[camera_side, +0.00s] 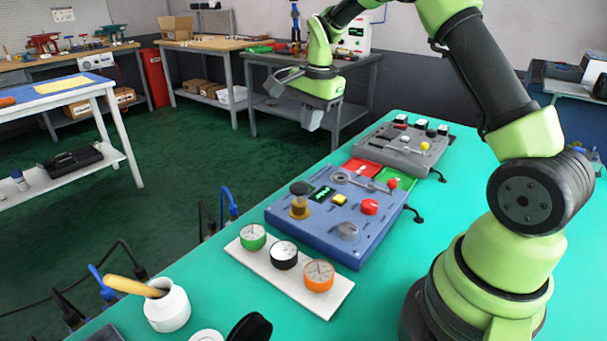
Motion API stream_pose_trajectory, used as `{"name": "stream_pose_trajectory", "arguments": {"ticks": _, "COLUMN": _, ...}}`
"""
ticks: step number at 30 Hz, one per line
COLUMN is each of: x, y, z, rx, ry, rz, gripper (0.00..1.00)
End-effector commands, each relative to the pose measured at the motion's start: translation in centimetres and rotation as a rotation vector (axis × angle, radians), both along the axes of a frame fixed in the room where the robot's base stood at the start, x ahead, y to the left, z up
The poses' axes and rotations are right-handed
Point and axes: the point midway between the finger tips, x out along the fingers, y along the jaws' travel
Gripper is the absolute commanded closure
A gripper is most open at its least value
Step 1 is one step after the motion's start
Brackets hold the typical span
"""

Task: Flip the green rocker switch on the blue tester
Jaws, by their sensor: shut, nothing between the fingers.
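The blue tester (290,222) lies on the teal table. I cannot make out a green rocker switch for sure at this size. My gripper (312,118) points down, shut and empty. In the picture it is above the tester and well apart from it, near the table's far left edge.
A grey panel (390,152) with a yellow ball stands behind the tester, with red (362,167) and green mats between. A white plate (258,268) with three gauges lies in front. A white jar (168,310) stands front left. Bare tabletop lies right of the tester.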

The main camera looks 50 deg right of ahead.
Motion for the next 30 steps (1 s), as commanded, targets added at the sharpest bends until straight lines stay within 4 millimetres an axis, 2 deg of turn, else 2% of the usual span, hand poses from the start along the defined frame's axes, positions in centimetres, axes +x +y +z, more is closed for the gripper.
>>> {"name": "stream_pose_trajectory", "arguments": {"ticks": 8, "x": 0.1, "y": 0.0, "z": -0.8, "rx": 0.0, "ry": 0.002, "rz": 0.003, "gripper": 1.0}}
{"name": "stream_pose_trajectory", "arguments": {"ticks": 11, "x": 0.2, "y": 0.1, "z": -2.2, "rx": 0.002, "ry": 0.004, "rz": 0.003, "gripper": 1.0}}
{"name": "stream_pose_trajectory", "arguments": {"ticks": 24, "x": 1.5, "y": 0.1, "z": -11.2, "rx": 0.002, "ry": 0.003, "rz": 0.003, "gripper": 1.0}}
{"name": "stream_pose_trajectory", "arguments": {"ticks": 30, "x": 1.9, "y": 0.1, "z": -13.3, "rx": 0.0, "ry": -0.001, "rz": 0.004, "gripper": 1.0}}
